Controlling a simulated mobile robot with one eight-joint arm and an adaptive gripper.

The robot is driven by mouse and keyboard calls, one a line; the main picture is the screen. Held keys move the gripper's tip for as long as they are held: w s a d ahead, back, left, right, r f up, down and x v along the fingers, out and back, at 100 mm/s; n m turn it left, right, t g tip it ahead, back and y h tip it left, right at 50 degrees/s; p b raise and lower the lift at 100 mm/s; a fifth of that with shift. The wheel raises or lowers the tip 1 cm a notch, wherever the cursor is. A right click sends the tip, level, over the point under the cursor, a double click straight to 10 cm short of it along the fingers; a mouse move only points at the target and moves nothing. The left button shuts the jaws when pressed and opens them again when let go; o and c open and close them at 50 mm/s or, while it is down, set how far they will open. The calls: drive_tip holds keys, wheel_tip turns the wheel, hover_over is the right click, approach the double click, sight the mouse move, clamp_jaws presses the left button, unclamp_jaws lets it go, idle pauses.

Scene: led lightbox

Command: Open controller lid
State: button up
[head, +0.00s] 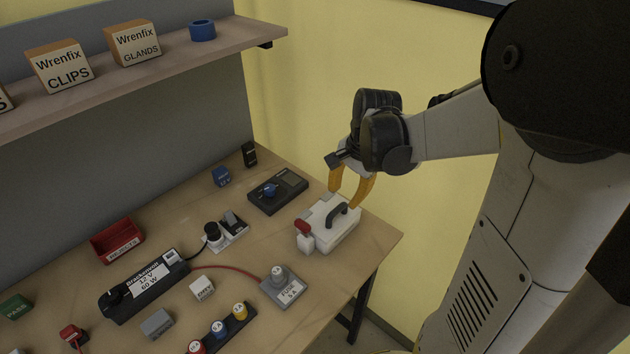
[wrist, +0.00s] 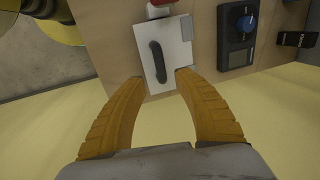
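The controller is a white box (head: 318,240) near the right end of the bench, with a black handle (head: 339,213) on its closed lid (head: 326,211). A red-topped part (head: 303,228) stands at its left front. In the wrist view the lid (wrist: 175,52) and handle (wrist: 157,61) show ahead of the fingers. My gripper (head: 353,198) has orange fingers and is at the box's back edge, close to the handle. In the wrist view my gripper (wrist: 155,85) is open with nothing between its fingers. Whether a fingertip touches the box I cannot tell.
A black device with a blue knob (head: 278,191) sits left of the box. A shelf (head: 150,72) overhangs the back left. The bench's right edge is close.

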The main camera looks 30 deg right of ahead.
sight(339, 208)
drive_tip(key=f, duration=0.3)
drive_tip(key=w+f+b, duration=0.1)
drive_tip(key=f, duration=0.1)
drive_tip(key=shift+w+a+f+b, duration=0.1)
drive_tip(key=shift+a+f+b, duration=0.1)
drive_tip(key=shift+f+b, duration=0.15)
clamp_jaws()
